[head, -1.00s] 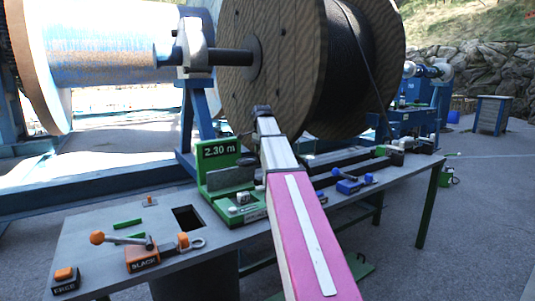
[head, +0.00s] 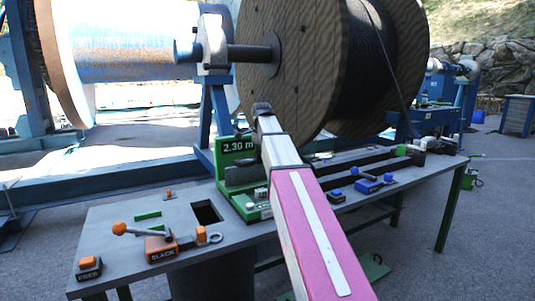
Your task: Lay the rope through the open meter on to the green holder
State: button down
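The green meter (head: 229,160) stands on the table, its display reading 2.30 m. My pink and white arm crosses in front of its right part, so I cannot tell whether it is open. The dark rope (head: 385,45) is wound on the large wooden reel, and one strand runs down its right side towards the table's far right end. A small green block (head: 401,150) sits there beside a dark clamp-like part; I cannot tell whether it is the green holder. My arm ends in a dark joint by the meter. My gripper's fingers are hidden, and no rope shows in them.
The grey table (head: 115,235) carries an orange SLACK lever (head: 160,247), an orange FREE button (head: 89,267), green strips (head: 148,215), a square hole (head: 206,212) and blue clamps (head: 374,184). The wooden reel (head: 290,60) stands close behind. Open paving lies to the right.

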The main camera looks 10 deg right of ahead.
jog(key=shift+s+a, duration=2)
jog(key=shift+a, duration=5.05)
jog(key=shift+s+a, duration=2.05)
jog(key=shift+a, duration=5.05)
jog(key=shift+s+a, duration=2)
jog(key=shift+a, duration=5.05)
jog(key=shift+f, duration=7.95)
jog(key=c, duration=0.5)
grip_release()
